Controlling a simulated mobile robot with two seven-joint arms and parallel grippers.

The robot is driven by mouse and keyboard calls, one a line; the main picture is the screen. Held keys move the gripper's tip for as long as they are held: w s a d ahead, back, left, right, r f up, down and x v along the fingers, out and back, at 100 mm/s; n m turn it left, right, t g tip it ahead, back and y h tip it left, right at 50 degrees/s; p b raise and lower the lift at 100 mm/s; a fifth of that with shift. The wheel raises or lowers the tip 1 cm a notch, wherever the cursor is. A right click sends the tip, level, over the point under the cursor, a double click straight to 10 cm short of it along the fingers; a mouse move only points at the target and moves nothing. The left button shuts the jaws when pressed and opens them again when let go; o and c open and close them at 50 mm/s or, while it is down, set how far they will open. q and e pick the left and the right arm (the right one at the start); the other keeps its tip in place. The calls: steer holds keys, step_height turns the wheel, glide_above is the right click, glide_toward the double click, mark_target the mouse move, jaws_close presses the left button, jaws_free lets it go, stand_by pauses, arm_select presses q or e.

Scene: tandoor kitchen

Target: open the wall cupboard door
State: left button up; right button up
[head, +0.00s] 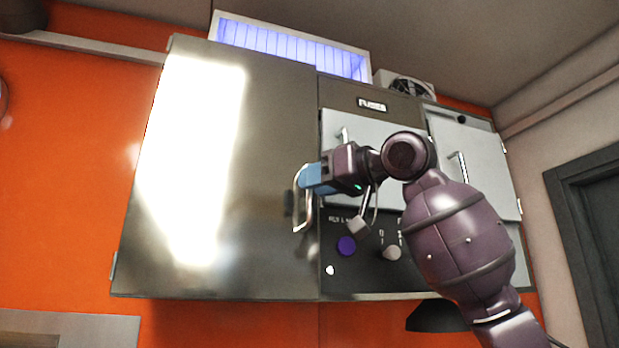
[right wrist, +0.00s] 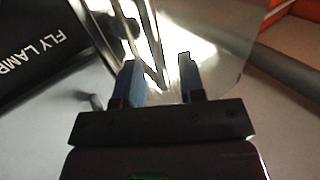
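The wall cupboard's large metal door (head: 262,120) fills the left of the unit in the head view, with a bright reflection on it. It looks shut, its right edge meeting the panel beside it. A bent metal handle (head: 297,217) sits near that edge. My right gripper (head: 308,178), with blue fingers, is at the upper part of the handle. In the right wrist view, the fingers (right wrist: 160,82) are apart, with the shiny handle bar (right wrist: 152,62) between their tips and room showing beside it. My left gripper is not in view.
Right of the door are a control panel with a purple knob (head: 346,246) and a grey knob (head: 392,252), a hanging padlock (head: 359,228), and a pale door (head: 478,160) with its own handle. A blue-lit lamp box (head: 290,45) stands on top. Orange wall (head: 60,150) lies left.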

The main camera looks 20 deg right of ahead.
steer(key=shift+x, duration=0.95)
jaws_close()
